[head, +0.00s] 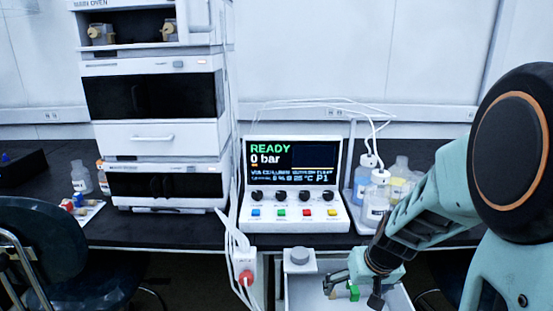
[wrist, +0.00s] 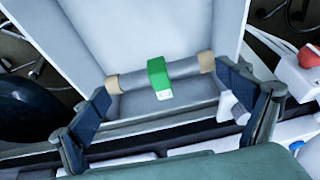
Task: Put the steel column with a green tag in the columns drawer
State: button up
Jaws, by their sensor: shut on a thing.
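The steel column (wrist: 135,81) is a grey tube with tan ends and a green tag (wrist: 158,73) around its middle. In the wrist view it lies across between the two fingertips of my gripper (wrist: 163,86), one at each tan end, and my gripper is shut on it. In the head view my gripper (head: 352,285) is low at the bottom right, with the green tag (head: 353,293) showing by it. The open white drawer (wrist: 101,43) lies beneath the column. How far the column is above the drawer floor is hard to tell.
The pump with a READY screen (head: 292,160) stands on the dark bench behind the drawer. Bottles (head: 376,200) stand to its right, near my arm. A white stack of instruments (head: 150,140) is at left. A chair (head: 50,255) stands at lower left.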

jog(key=shift+h, duration=0.3)
jog(key=a+r+b, duration=0.1)
jog(key=a, duration=0.1)
jog(key=a+r+b, duration=0.1)
jog(key=a, duration=0.1)
jog(key=a+r, duration=0.1)
jog(key=a, duration=0.1)
jog(key=shift+w+a+b, duration=0.15)
jog(key=shift+b, duration=0.25)
notch_tip(320, 180, up, 21)
jog(key=s+p, duration=0.2)
jog(key=p, duration=2.9)
jog(key=shift+s+d, duration=0.15)
jog(key=shift+d, duration=0.05)
jog(key=shift+r, duration=0.1)
jog(key=r, duration=0.5)
jog(key=shift+w+r, duration=0.25)
